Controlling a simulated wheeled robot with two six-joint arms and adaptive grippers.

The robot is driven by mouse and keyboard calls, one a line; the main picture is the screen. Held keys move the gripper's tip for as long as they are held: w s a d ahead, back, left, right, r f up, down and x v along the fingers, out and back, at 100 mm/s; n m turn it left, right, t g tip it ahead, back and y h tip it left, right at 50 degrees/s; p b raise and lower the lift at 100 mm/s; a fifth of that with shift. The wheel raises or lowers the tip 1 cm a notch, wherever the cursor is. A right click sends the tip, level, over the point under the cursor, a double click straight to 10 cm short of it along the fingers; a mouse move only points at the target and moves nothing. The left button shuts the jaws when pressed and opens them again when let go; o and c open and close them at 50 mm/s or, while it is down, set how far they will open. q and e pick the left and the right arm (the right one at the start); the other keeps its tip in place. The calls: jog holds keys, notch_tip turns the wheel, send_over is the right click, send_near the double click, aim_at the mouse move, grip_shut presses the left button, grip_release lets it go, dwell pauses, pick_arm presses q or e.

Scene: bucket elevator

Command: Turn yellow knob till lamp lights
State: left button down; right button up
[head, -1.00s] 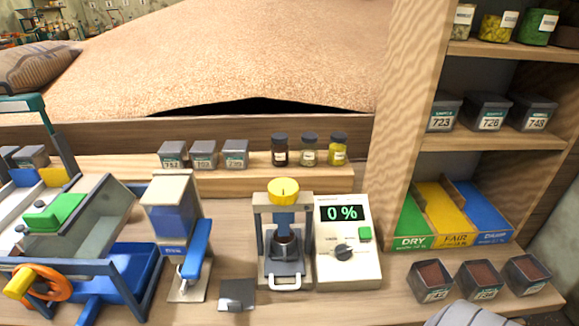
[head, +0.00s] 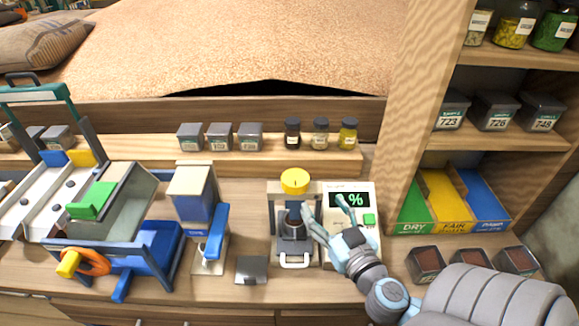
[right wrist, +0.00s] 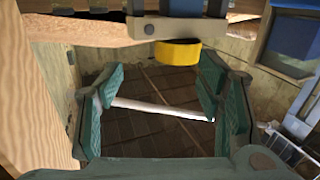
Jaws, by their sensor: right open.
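The yellow knob (head: 295,181) sits on top of a small grey press (head: 272,205) with a dark cup inside it. My right gripper (head: 325,208) is open and empty, in front of the meter box (head: 369,245) and just right of the press, apart from the knob. In the right wrist view the yellow knob (right wrist: 179,52) shows beyond the open fingers (right wrist: 162,80), not between them. The gripper covers part of the meter's display (head: 352,199), where a percent sign shows. I cannot make out a lit lamp. My left gripper is out of view.
A blue-handled device (head: 215,235) and a flat grey plate (head: 251,270) lie left of the press. Small jars (head: 320,133) stand on the ledge behind. Dry, fair and damp bins (head: 445,205) and sample boxes (head: 470,260) are at the right.

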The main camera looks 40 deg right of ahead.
aim_at(289, 170)
jog(key=shift+n+t+y, duration=0.4)
jog(key=shift+t+y, duration=0.1)
jog(key=shift+y, duration=0.2)
jog(key=w+p, duration=0.1)
jog(key=w, duration=0.3)
jog(key=w+r+p, duration=0.1)
jog(key=w+p, duration=0.1)
jog(key=w, duration=0.3)
jog(key=w+p, duration=0.2)
jog(key=w, duration=0.2)
jog(key=shift+w+d+r, duration=0.25)
jog(key=shift+w+d, duration=0.1)
jog(key=shift+d, duration=0.05)
jog(key=shift+w+f, duration=0.1)
jog(key=shift+w, duration=0.35)
jog(key=shift+d, duration=0.1)
jog(key=shift+w, duration=0.1)
jog(key=c, duration=0.9)
jog(key=shift+w+f, duration=0.1)
jog(key=shift+f, duration=0.05)
jog(key=shift+c, duration=0.7)
